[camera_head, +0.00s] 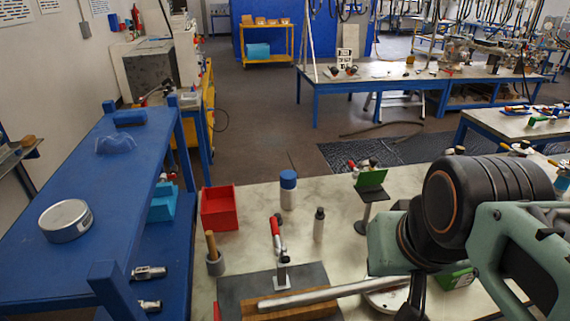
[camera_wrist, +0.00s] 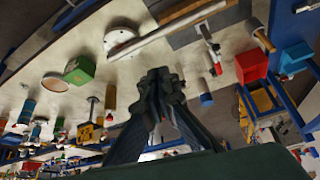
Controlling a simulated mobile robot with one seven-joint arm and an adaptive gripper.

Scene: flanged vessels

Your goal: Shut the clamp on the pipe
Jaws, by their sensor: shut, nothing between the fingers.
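The toggle clamp (camera_head: 281,262) stands on a dark base plate (camera_head: 232,290), with its red handle (camera_head: 275,226) pointing up. The light grey pipe (camera_head: 308,297) lies along a wooden block (camera_head: 262,309) in front of the clamp. I cannot tell whether the clamp touches the pipe. In the wrist view, the clamp (camera_wrist: 209,45) and pipe (camera_wrist: 160,33) show beyond my gripper (camera_wrist: 160,78). My gripper is shut and empty, apart from the clamp. In the head view my arm at the right hides most of the gripper and the pipe's right end is partly covered.
A blue shelf (camera_head: 85,215) borders the left.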

